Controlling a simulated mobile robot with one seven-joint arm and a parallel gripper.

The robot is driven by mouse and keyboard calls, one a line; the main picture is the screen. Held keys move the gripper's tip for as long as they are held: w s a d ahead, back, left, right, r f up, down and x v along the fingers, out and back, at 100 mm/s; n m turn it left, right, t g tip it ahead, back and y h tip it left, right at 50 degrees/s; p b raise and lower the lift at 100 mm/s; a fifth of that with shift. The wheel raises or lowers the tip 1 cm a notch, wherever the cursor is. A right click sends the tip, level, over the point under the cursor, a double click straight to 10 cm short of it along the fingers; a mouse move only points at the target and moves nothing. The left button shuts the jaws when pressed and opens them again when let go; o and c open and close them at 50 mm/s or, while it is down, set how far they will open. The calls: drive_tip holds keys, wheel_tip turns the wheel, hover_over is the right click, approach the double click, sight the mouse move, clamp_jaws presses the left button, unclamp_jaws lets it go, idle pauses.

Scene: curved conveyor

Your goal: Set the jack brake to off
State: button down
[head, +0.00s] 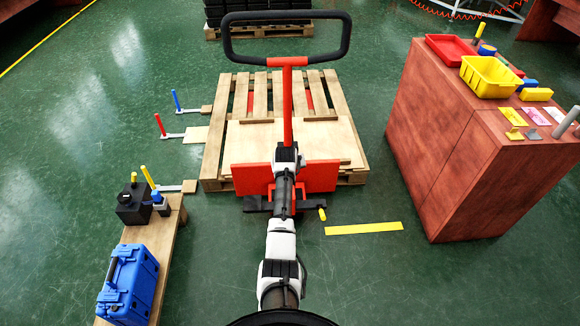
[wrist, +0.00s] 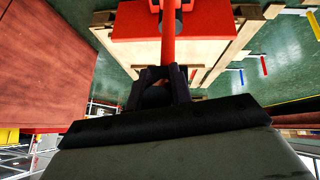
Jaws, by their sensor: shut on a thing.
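The pallet jack has a red body (head: 322,176) and a red handle post (head: 287,105) that rises to a black loop grip (head: 285,16). A dark lever with a yellow tip (head: 322,214) sticks out low at the jack's right side; I cannot tell for sure that it is the brake. My gripper (head: 286,150) is at the lower visible part of the post. In the wrist view my gripper (wrist: 162,75) has its dark fingers on either side of the red handle post (wrist: 168,30), shut on it. My arm hides part of the jack's base.
A wooden pallet (head: 212,150) lies under the jack. A brown cabinet (head: 440,130) with bins stands at the right. A low bench (head: 170,225) with a blue case (head: 128,283) is at the left. A yellow floor strip (head: 363,228) lies on open floor.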

drive_tip(key=shift+w+r+g, duration=0.1)
drive_tip(key=shift+r+g, duration=0.15)
drive_tip(key=shift+g, duration=0.05)
idle(0.4)
drive_tip(key=c, duration=1.3)
unclamp_jaws()
drive_tip(key=shift+o, duration=0.2)
drive_tip(key=v, duration=1.3)
drive_tip(key=shift+s+r+b, duration=0.2)
drive_tip(key=shift+r+b, duration=0.15)
